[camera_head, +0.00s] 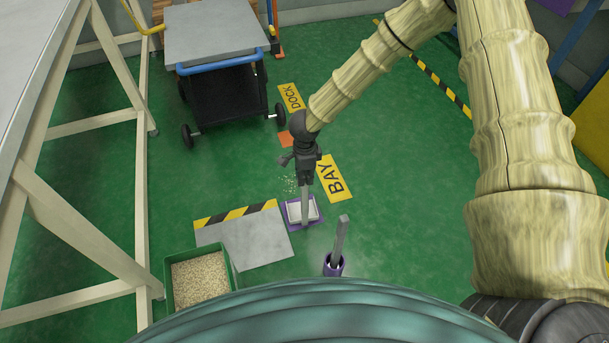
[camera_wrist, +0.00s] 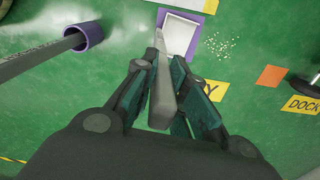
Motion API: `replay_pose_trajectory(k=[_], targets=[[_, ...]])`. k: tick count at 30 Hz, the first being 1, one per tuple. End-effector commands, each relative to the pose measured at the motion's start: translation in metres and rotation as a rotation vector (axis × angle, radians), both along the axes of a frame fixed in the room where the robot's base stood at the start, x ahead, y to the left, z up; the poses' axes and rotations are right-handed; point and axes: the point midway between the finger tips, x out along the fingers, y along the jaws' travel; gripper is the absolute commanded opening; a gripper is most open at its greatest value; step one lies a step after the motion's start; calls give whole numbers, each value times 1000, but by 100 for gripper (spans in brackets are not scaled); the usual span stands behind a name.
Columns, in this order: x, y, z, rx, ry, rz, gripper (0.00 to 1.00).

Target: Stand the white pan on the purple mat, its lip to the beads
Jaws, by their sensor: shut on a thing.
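The white pan (camera_head: 299,210) is over the purple mat (camera_head: 289,221), whose border shows around it. Whether it bears fully on the mat is hard to tell. In the wrist view the pan (camera_wrist: 183,33) is at the top centre, inside the mat's rim (camera_wrist: 210,6). A grey handle rises from its near edge, the side away from the beads. My gripper (camera_head: 306,183) is shut on that handle, above the pan; the jaws also show in the wrist view (camera_wrist: 172,100). The beads (camera_head: 290,184) lie scattered on the floor beyond the mat, off the pan's far side.
A purple holder (camera_head: 333,265) with a grey stick stands right of the mat. A grey plate (camera_head: 245,238) with a striped edge lies to the left. A green bin of pale grains (camera_head: 200,277) is nearer. A yellow BAY sign (camera_head: 334,178) and a cart (camera_head: 218,90) are behind.

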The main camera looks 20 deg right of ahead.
Motion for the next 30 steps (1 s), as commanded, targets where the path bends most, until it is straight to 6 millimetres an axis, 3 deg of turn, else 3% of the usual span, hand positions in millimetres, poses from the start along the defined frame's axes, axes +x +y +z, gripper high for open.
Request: replay_pose_trajectory(k=[23, 24, 27, 30], targets=[[1, 0, -7, 1, -1, 0, 0], [1, 0, -7, 1, -1, 0, 21], [1, 0, -7, 1, -1, 0, 39], [1, 0, -7, 1, -1, 0, 39]])
